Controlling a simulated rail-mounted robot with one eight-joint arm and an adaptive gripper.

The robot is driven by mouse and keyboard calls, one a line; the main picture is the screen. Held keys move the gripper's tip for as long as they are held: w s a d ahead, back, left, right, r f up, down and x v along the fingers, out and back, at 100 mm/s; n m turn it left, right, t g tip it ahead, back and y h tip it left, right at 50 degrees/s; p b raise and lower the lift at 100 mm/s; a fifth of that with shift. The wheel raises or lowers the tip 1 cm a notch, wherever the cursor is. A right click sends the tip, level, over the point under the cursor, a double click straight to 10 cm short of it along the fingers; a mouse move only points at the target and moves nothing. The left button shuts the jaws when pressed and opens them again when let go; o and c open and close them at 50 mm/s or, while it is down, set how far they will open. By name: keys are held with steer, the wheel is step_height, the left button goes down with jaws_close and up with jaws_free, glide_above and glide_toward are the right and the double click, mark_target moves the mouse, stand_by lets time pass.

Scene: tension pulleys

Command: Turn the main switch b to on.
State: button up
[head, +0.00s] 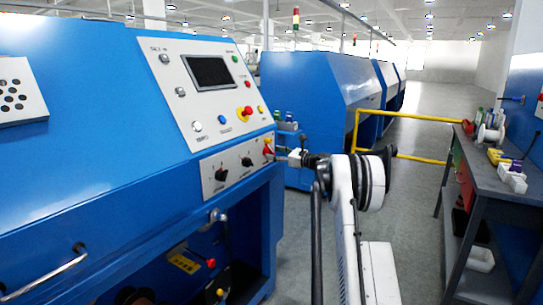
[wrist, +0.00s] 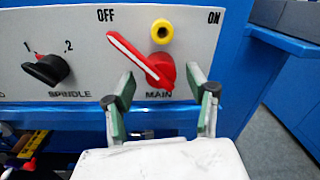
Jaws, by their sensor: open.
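The main switch (wrist: 152,66) is a red rotary handle with a white stripe, above the word MAIN on a grey panel. In the wrist view its long end points up and left towards OFF; ON is at the upper right. The red switch also shows small in the head view (head: 267,147), at the panel's right end. My gripper (wrist: 160,88) is open, its green-padded fingers on either side of the handle's lower part in the wrist view. I cannot tell whether they touch it. In the head view my gripper (head: 276,153) is at the panel.
A yellow round part with a dark centre (wrist: 162,31) is just above the switch. A black SPINDLE knob (wrist: 46,69) is to its left. A control panel with a screen (head: 209,72) is above.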

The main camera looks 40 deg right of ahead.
steer(key=shift+x, duration=1)
jaws_close()
